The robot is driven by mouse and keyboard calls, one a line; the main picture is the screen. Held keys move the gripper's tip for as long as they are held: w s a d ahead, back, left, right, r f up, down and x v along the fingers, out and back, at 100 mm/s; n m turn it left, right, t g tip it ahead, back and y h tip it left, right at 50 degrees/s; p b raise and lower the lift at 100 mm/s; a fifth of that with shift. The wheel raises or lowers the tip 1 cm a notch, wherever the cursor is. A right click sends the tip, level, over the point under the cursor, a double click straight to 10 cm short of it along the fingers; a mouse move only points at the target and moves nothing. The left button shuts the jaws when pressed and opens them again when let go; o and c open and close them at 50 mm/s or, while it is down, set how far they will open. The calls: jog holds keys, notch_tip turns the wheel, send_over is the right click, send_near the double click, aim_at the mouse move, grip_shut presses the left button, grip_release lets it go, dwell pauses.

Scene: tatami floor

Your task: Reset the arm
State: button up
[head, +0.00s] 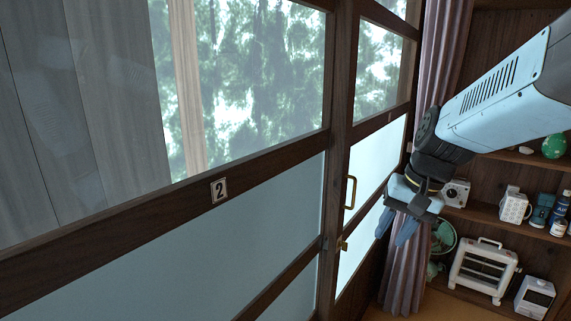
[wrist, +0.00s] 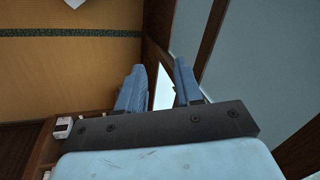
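My arm reaches in from the right side of the head view, and my gripper (head: 394,228) hangs at its end with the fingers pointing down. The gripper is in front of the sliding door's glass and the curtain, left of the shelves. In the wrist view the two blue fingers of my gripper (wrist: 160,78) stand apart with a clear gap between them. The gripper is open and nothing is between the fingers.
A wooden glass door (head: 367,170) with a brass handle (head: 350,192) is close by on the left. A purple curtain (head: 405,265) hangs behind the gripper. Tatami floor (wrist: 75,70) shows in the wrist view.

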jog(key=s+d+r+n+t+h, duration=0.2)
jog(key=s+r+n+t, duration=0.1)
jog(key=s+r, duration=0.3)
jog(key=shift+s+d+n+t+h, duration=0.15)
jog(key=shift+s+n+t+h, duration=0.15)
jog(key=shift+t+h, duration=0.15)
jog(key=shift+r, duration=0.1)
jog(key=shift+c, duration=0.5)
